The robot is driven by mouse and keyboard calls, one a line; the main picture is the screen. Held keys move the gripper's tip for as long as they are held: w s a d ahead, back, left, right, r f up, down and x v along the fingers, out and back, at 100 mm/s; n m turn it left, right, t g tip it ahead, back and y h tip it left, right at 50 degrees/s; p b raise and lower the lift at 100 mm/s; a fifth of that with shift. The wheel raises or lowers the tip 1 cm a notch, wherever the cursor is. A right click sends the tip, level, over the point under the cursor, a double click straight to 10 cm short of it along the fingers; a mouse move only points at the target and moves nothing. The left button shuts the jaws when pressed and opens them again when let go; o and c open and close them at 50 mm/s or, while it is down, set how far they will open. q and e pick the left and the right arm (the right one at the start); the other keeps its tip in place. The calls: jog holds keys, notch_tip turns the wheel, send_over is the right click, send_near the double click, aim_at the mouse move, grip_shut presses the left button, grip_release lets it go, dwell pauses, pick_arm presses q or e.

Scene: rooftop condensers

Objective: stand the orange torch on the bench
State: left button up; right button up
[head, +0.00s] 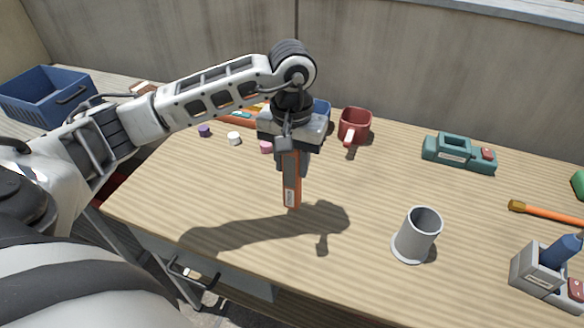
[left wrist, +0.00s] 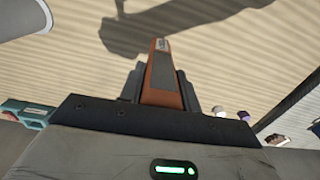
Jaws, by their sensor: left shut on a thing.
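The orange torch (head: 291,193) points down, nearly upright, below my left gripper (head: 292,165) in the head view. The gripper is shut on its upper part, which the fingers and wrist hide. The torch's lower end seems to be above the bench top (head: 370,190), as the shadow lies apart from it. In the left wrist view the orange torch (left wrist: 161,70) shows between the dark fingers of the left gripper (left wrist: 162,88). My right gripper is in neither view.
A grey cup (head: 416,238) stands right of the torch. Behind are a red mug (head: 354,127) and a teal device (head: 459,153). A grey holder (head: 538,275) and an orange-handled brush (head: 548,212) are at right. Bench around the torch is clear.

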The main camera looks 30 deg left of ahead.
pick_arm(q)
notch_tip(320, 180, down, 2)
jog(key=shift+s+d+f, duration=0.1)
jog(key=shift+f, duration=0.35)
jog(key=o, duration=1.1)
jog(key=shift+r, duration=0.1)
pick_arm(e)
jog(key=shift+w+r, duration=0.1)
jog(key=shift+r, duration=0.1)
pick_arm(q)
jog(key=shift+r, duration=0.2)
notch_tip(320, 180, up, 7)
jog(key=shift+r+b, duration=0.1)
jog(key=shift+b, duration=0.25)
jog(key=shift+r, duration=2.4)
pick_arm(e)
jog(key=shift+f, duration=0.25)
